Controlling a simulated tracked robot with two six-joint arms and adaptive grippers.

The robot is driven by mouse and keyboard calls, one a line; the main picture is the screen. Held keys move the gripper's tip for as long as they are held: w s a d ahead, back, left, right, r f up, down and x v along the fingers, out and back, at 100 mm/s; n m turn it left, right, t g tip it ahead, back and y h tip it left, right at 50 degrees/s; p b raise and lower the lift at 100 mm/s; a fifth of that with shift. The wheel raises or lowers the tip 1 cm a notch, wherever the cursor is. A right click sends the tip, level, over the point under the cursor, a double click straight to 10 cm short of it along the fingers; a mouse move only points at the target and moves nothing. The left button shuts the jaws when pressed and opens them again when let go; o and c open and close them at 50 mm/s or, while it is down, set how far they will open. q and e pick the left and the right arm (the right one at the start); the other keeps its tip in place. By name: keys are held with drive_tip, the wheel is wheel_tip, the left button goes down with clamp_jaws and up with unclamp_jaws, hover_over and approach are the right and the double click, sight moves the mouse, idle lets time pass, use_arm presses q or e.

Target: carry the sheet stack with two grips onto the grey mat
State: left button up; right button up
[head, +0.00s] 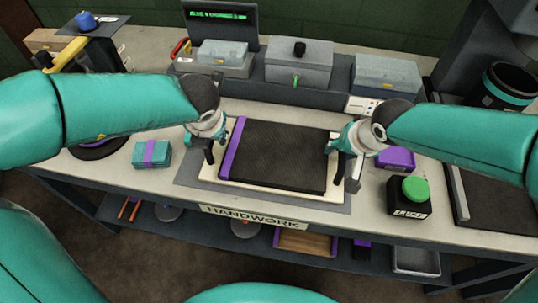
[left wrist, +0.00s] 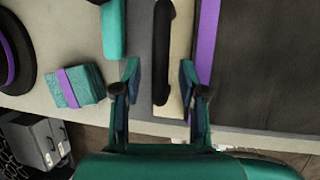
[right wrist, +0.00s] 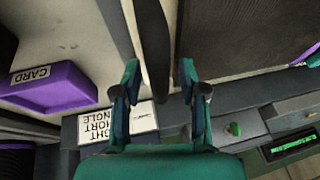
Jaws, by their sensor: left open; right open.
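The sheet stack (head: 275,155) is dark with a purple band (head: 233,148) along its left edge. It lies flat on a cream board (head: 262,192) over the grey mat (head: 190,180). My left gripper (head: 216,148) is open at the left edge; in the left wrist view a black handle (left wrist: 162,60) lies between its fingers, apart from both. My right gripper (head: 342,168) is open at the right edge; in the right wrist view another black handle (right wrist: 154,55) lies between its fingers. The stack's far right corner is partly hidden by my right gripper.
A teal block with a purple band (head: 152,154) stands left of the mat. A purple tray (head: 396,158) and a black box with a green knob (head: 409,196) stand close on the right. Grey boxes (head: 299,65) line the back. The front edge carries a HANDWORK label (head: 253,217).

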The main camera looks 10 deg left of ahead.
drive_tip(key=shift+r, duration=0.1)
use_arm(q)
drive_tip(key=v, duration=0.9)
drive_tip(key=shift+s+r, duration=0.2)
drive_tip(key=shift+r, duration=0.1)
use_arm(e)
drive_tip(key=v, duration=1.1)
drive_tip(key=shift+s+r, duration=0.2)
drive_tip(key=shift+r, duration=0.1)
